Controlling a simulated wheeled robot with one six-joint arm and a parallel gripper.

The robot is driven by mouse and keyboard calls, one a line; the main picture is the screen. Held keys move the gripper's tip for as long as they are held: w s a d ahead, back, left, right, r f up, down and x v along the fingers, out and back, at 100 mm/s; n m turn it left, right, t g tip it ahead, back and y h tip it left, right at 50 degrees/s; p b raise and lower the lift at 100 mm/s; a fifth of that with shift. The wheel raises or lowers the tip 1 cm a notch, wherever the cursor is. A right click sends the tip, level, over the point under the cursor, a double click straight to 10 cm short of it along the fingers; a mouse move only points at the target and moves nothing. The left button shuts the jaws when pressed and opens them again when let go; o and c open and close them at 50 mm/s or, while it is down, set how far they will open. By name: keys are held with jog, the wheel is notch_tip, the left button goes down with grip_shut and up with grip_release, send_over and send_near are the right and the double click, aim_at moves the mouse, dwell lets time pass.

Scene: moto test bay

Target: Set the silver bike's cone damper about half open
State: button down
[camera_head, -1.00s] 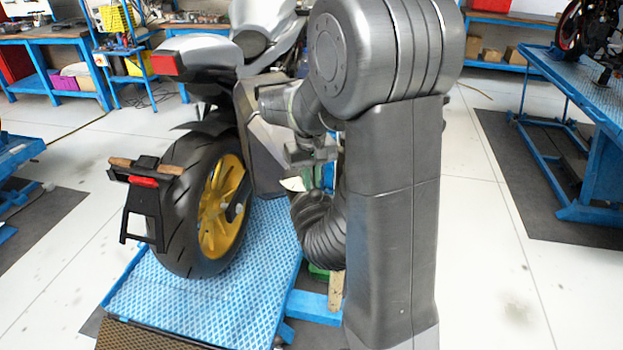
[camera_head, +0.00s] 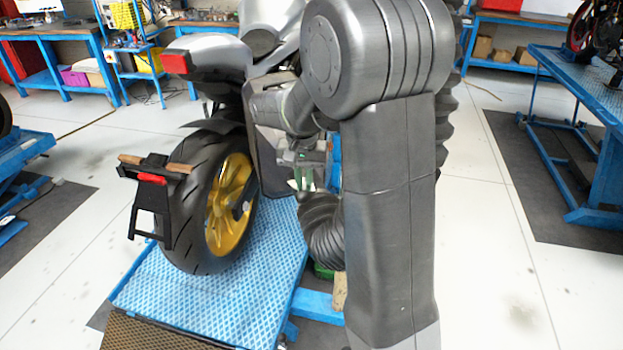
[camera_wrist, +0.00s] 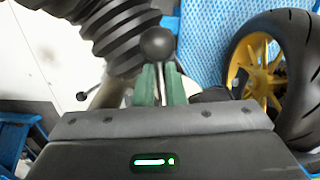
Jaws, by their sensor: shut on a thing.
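The silver bike (camera_head: 205,52) stands on a blue lift, its rear wheel (camera_head: 230,207) towards me. A black ribbed hose (camera_head: 323,230) rises beside it, and also shows in the wrist view (camera_wrist: 112,32). My gripper (camera_head: 304,176) is low beside the bike, at the hose's upper end. In the wrist view my gripper's green fingers (camera_wrist: 160,84) are shut on a thin lever that ends in a black ball knob (camera_wrist: 157,43). The knob sticks out past the fingertips. The cone is mostly hidden behind my gripper, so the damper's opening cannot be seen.
The blue lift platform (camera_head: 200,305) lies under the bike. A black tail bracket with a red light (camera_head: 152,178) juts out behind the wheel. Another blue lift table (camera_head: 590,100) stands at the right. White floor (camera_head: 490,240) is clear between.

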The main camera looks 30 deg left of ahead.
jog(key=shift+s+a+m+p, duration=0.2)
jog(key=shift+a+m, duration=0.4)
jog(key=shift+m, duration=0.3)
jog(key=shift+s+a+m+p, duration=0.15)
jog(key=shift+a+m, duration=0.4)
jog(key=shift+m, duration=0.35)
jog(key=shift+w, duration=0.1)
jog(key=c, duration=1.5)
grip_release()
notch_tip(320, 180, up, 14)
jog(key=b, duration=0.1)
jog(key=shift+a, duration=0.2)
jog(key=shift+f, duration=0.2)
